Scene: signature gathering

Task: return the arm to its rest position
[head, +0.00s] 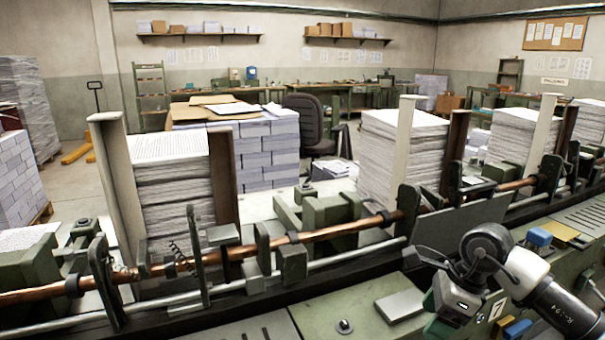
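My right arm (555,305), black and white, comes in from the lower right corner over the green machine's front. It bends at a dark rounded joint (486,248). My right gripper (428,258) is at the arm's left end, close to the machine's front panel; its dark fingers are small and partly merge with the machine, so whether they are open or shut is unclear. Nothing is clearly seen held in it. My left arm and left gripper are not in view.
The machine's copper-coloured shaft (335,230) and green brackets run across the front. Tall paper stacks stand behind it, at left (172,185), centre (398,150) and right (515,135). A grey flat block (399,306) lies on the front panel, left of my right arm.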

